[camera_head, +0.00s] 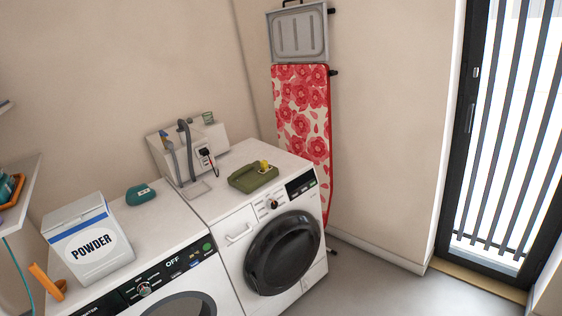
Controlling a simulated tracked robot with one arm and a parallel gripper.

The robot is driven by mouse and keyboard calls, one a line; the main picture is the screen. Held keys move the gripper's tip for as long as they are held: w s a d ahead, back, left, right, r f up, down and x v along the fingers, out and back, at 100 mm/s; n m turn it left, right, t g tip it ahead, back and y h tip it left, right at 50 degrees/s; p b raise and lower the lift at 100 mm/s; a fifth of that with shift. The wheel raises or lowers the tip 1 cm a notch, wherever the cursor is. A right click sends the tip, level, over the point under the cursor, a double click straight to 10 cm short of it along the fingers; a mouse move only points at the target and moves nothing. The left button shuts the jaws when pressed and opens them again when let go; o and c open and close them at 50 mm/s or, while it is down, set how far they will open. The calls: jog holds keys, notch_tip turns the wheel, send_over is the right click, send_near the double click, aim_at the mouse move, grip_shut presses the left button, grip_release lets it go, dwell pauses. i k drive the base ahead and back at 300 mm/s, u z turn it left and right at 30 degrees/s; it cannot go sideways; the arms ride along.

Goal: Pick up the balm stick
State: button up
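I cannot tell with certainty which thing is the balm stick. A small yellow item (263,166) sits on an olive green case (253,178) on top of the right machine. A teal rounded item (141,194) lies on the left machine's top. An orange slanted item (47,281) is at the left machine's left end. My gripper is not in view.
A POWDER box (89,243) stands on the left machine (179,232). A grey hose and socket unit (184,160) stands at the back of the right machine (241,218). A floral ironing board (304,115) leans on the wall. Floor (400,285) is clear before the barred glass door (505,130).

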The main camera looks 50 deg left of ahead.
aim_at(263, 163)
jog(key=u, duration=0.05)
jog(key=i, duration=1.25)
jog(key=u, duration=0.75)
jog(key=i, duration=1.15)
jog(key=u, duration=1)
jog(key=i, duration=0.6)
jog(key=u, duration=0.4)
